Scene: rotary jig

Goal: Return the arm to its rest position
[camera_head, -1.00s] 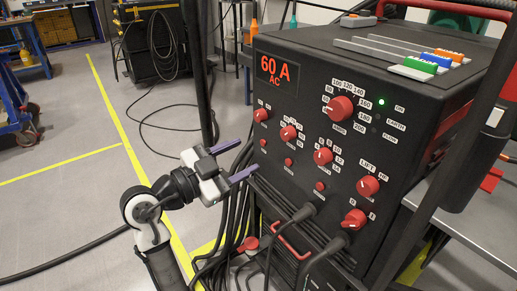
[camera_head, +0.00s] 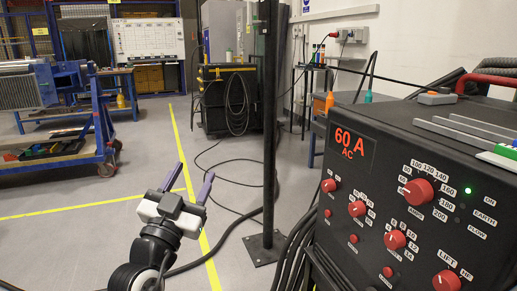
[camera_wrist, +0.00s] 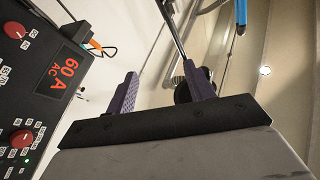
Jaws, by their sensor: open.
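My gripper (camera_head: 192,186) is at the lower middle of the head view, left of the black welding machine (camera_head: 440,135). Its two purple fingers are spread apart with nothing between them, and they point up and away over the floor. It touches nothing that I can see. In the wrist view the open fingers (camera_wrist: 165,85) show again, with the machine's front panel (camera_wrist: 35,120) at the left edge. The panel reads 60 A AC, with red knobs and a lit green lamp.
A dark upright post (camera_head: 269,130) on a floor plate stands between my gripper and the machine. Cables hang beside the machine. A blue cart (camera_head: 65,155) stands at the left and a black cabinet (camera_head: 228,100) at the back. The floor around the yellow lines is mostly clear.

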